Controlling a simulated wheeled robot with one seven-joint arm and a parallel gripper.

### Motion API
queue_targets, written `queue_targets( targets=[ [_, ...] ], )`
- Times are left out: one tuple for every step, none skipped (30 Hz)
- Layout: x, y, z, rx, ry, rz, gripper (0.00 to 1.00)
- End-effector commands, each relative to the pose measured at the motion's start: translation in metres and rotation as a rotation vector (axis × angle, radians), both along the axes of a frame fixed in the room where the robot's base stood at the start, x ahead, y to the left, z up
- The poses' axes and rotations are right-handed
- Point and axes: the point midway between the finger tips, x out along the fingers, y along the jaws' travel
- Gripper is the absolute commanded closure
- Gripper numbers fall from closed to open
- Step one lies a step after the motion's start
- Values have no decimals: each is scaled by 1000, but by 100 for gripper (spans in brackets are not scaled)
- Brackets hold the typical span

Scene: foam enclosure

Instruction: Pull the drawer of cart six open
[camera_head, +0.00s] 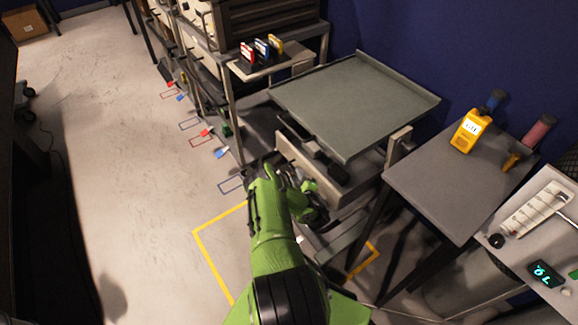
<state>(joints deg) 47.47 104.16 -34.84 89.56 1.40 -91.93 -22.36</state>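A cart with a grey tray top (350,95) stands right of centre, against the blue wall. A light-fronted drawer (345,190) shows below its near left edge. I cannot read a number on this cart. My green arm reaches up from the bottom, and my gripper (285,176) is at the drawer's left front, low beside the cart. The fingers are dark, small and partly hidden by my wrist, so their opening and any contact with the drawer are unclear.
A rack with red, blue and yellow items (262,48) stands behind left. A grey side table (450,175) with a yellow device (470,130) is right. A white-topped table (540,235) is at far right. Yellow floor tape (215,265) surrounds my arm's area. The left floor is mostly clear.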

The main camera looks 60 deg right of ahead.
Motion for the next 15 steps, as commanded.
queue_targets(
  targets=[
    [-3,1,-1,1,1,0,64],
    [-4,1,-1,1,1,0,64],
    [-4,1,-1,1,1,0,64],
    [-4,1,-1,0,0,-1,64],
    [-4,1,-1,0,0,-1,64],
    [-4,1,-1,0,0,-1,64],
    [-4,1,-1,0,0,-1,64],
    [-4,1,-1,0,0,-1,64],
    [-4,1,-1,0,0,-1,64],
    [-4,1,-1,0,0,0,64],
    [-4,1,-1,0,0,0,69],
    [-4,1,-1,0,0,0,75],
    [-4,1,-1,0,0,0,79],
    [-4,1,-1,0,0,0,84],
    [-4,1,-1,0,0,0,90]
  ],
)
